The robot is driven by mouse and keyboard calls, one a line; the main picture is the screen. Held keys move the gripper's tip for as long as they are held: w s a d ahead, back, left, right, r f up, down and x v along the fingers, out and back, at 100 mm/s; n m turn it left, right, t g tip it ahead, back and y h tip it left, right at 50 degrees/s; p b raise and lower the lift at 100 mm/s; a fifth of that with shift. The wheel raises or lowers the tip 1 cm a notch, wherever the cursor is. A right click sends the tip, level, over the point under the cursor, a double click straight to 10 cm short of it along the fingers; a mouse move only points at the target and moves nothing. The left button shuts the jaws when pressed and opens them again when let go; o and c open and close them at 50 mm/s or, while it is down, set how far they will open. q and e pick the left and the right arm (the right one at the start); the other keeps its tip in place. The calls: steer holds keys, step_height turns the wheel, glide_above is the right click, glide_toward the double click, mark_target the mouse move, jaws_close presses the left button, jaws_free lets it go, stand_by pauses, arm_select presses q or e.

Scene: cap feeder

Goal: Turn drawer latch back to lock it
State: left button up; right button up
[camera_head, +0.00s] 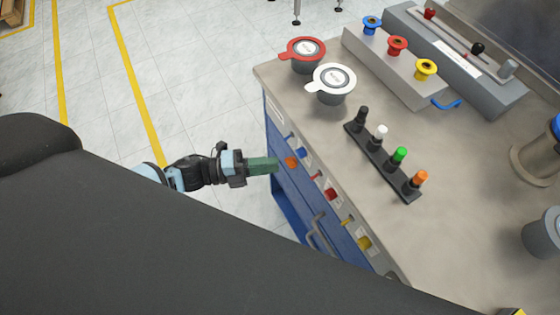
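The blue drawer front (289,184) of the workbench faces left, with a grey bar handle (318,230) lower down. A round orange knob (291,162), which may be the drawer latch, sits on this front; its turn angle is too small to read. My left gripper (267,165) comes in from the left, its green fingers pointing at the orange knob. The fingertips are just left of the knob; I cannot tell whether they touch it. The fingers overlap from this angle, so their gap is hidden. My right gripper is not in view.
Blue (302,153), red (330,194) and yellow (364,242) fittings stick out along the bench front. The bench top holds a red-rimmed pot (306,57), a white-rimmed pot (331,88) and a black rack (375,155) of coloured-top pieces. Floor left of the bench is clear.

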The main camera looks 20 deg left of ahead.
mark_target(297, 163)
arm_select(q)
steer(key=x, duration=0.3)
steer(key=shift+w+d, duration=0.1)
steer(key=shift+d, duration=0.05)
jaws_close()
